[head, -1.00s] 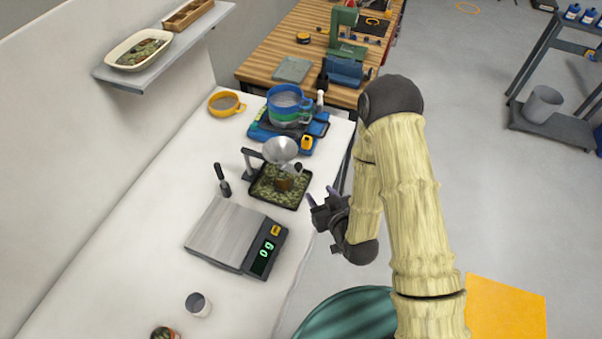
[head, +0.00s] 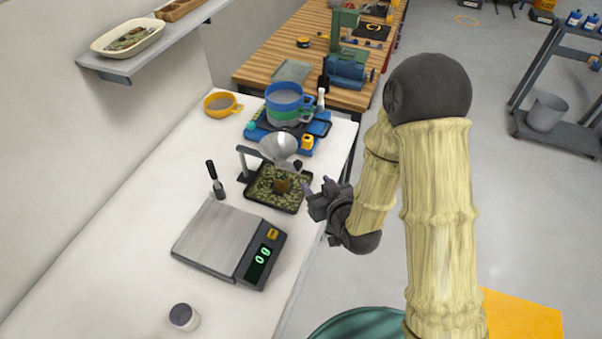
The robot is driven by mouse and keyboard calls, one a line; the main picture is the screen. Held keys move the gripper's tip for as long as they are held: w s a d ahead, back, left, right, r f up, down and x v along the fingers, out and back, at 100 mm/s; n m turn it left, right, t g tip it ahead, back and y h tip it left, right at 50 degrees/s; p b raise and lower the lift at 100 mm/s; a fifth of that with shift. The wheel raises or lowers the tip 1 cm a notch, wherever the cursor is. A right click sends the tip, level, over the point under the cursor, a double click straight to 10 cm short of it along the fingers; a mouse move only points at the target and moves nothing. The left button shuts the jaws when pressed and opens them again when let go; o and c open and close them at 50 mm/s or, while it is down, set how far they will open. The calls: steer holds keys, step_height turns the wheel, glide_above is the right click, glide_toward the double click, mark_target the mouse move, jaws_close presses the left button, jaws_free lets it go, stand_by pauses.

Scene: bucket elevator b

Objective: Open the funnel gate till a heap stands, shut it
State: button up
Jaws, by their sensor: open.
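A grey metal funnel (head: 279,147) hangs on a dark stand (head: 245,162) over a black tray. The tray (head: 262,202) holds greenish grains (head: 262,186). A small brown cup-like piece (head: 282,186) stands in the grains under the funnel. A small dark knob (head: 298,164) shows at the funnel's lower right, perhaps the gate's handle; the gate itself is too small to make out. My gripper (head: 318,189) is open and empty, just right of the tray near the table's edge, its fingers pointing toward the funnel. It appears apart from the knob.
The white table (head: 120,240) is clear at left.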

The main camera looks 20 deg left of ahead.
mark_target(299, 165)
steer(key=b, duration=0.4)
steer(key=shift+w+a+f+b, duration=0.1)
steer(key=shift+a+f+b, duration=0.1)
steer(key=shift+f+b, duration=0.15)
steer(key=p+x, duration=0.4)
steer(key=x, duration=0.7)
steer(key=shift+w+a+r, duration=0.1)
steer(key=shift+w+a, duration=0.05)
steer(key=shift+w, duration=0.1)
jaws_close()
